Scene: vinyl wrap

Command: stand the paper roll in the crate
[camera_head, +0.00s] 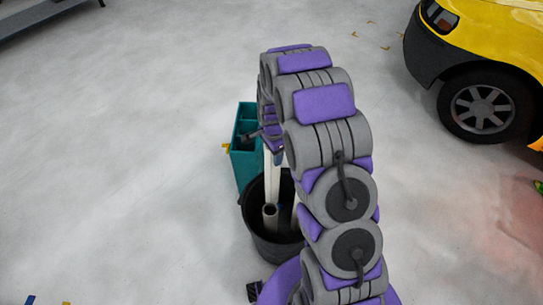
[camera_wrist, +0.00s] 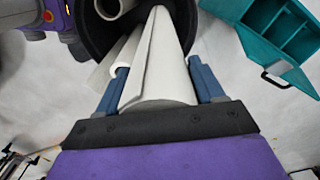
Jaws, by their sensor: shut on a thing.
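The held paper roll (camera_wrist: 160,72) is white and long. My gripper (camera_wrist: 158,66) is shut on it, with one blue finger on each side in the wrist view. Its far end reaches over or into a round black bin (camera_wrist: 185,18); I cannot tell whether it touches the bottom. The bin, the only container seen with rolls, also shows in the head view (camera_head: 262,249), partly behind my arm. There my gripper (camera_head: 271,143) is above the bin and mostly hidden by my arm. No square crate is clearly seen.
Other white rolls stand in the bin, one with its open end up (camera_head: 270,214). A teal divided caddy (camera_head: 244,168) stands just behind the bin. A yellow car (camera_head: 490,50) is at the upper right. The grey floor at left is mostly clear.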

